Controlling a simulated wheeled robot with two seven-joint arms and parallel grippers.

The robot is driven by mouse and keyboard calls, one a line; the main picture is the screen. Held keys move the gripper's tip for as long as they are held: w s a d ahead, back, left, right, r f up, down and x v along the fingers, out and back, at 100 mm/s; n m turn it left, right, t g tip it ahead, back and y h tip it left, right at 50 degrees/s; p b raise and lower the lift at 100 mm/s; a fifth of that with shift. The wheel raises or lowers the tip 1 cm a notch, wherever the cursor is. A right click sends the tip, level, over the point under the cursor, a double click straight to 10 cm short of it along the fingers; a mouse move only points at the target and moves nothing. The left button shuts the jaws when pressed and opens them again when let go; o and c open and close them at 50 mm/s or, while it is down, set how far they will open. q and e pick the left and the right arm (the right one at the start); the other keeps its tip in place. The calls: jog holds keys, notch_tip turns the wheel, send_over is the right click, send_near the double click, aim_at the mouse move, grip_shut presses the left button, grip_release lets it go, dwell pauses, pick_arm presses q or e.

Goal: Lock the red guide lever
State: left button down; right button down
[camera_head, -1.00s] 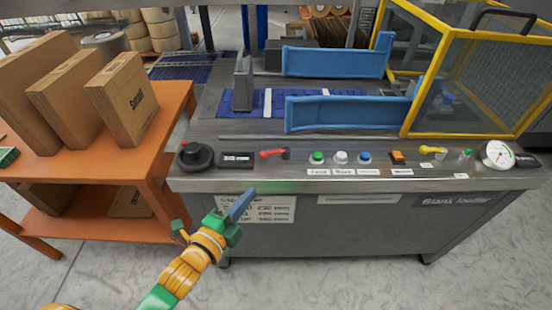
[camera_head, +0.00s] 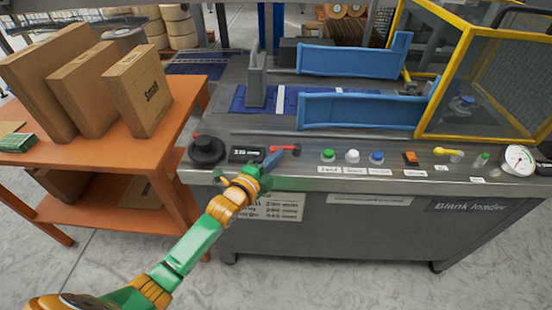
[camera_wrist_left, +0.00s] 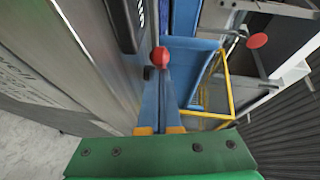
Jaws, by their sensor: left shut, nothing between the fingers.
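The red guide lever (camera_head: 287,148) lies on the front control panel of the blank loader, just right of the black "mm" display (camera_head: 247,153). Its handle lies roughly sideways along the panel. My left gripper (camera_head: 272,160) is at the panel's front edge, its blue fingers shut and empty. The fingertips overlap the lever's left end in the head view. In the left wrist view the lever's round red knob (camera_wrist_left: 160,56) sits just beyond the shut fingertips (camera_wrist_left: 164,72). I cannot tell whether they touch it. My right gripper is not in view.
A black round knob (camera_head: 206,149) stands left of the display. Green (camera_head: 328,155), white (camera_head: 352,156) and blue (camera_head: 377,157) buttons are to the right. Blue guide plates (camera_head: 360,110) and a yellow-framed guard (camera_head: 440,95) stand behind. An orange table (camera_head: 185,105) holds cartons at left.

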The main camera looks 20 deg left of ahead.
pick_arm(q)
jog(key=shift+w+a, duration=0.75)
jog(key=shift+a, duration=0.15)
jog(key=shift+r, duration=0.2)
